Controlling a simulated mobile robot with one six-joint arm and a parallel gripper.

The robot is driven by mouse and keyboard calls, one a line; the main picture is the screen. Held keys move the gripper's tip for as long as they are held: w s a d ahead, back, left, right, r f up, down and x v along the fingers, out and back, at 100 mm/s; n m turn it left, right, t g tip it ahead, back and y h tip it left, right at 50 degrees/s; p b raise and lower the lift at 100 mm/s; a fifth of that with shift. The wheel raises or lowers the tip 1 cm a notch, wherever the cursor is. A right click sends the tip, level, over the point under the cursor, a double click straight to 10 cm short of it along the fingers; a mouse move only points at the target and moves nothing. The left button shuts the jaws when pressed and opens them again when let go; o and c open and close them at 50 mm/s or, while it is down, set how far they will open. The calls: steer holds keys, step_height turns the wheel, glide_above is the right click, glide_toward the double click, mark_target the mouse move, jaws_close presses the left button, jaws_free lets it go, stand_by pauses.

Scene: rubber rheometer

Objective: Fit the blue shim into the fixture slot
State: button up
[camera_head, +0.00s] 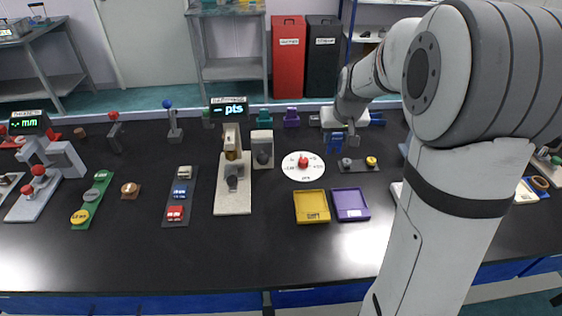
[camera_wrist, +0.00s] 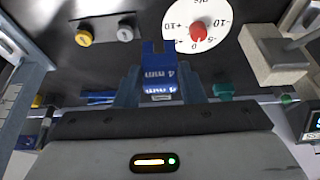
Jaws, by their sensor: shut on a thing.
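My gripper (camera_wrist: 160,92) is shut on a blue shim (camera_wrist: 158,72) with white markings and a notched end. The shim sits between the two blue-grey fingers in the wrist view. In the head view the shim (camera_head: 335,142) shows small beside my gripper (camera_head: 345,137), over the back part of the black bench, behind the dark two-knob plate. I cannot make out the fixture slot or say which fixture holds it.
A white dial with a red knob (camera_head: 303,161) lies left of the two-knob plate (camera_head: 358,165). Yellow (camera_head: 312,207) and purple (camera_head: 350,205) trays lie in front. A grey upright device (camera_head: 262,150) stands left of the dial. The bench's front strip is clear.

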step_height(320, 180, down, 10)
steer(key=shift+d+r, duration=0.1)
stand_by(0.4)
steer(key=o, duration=1)
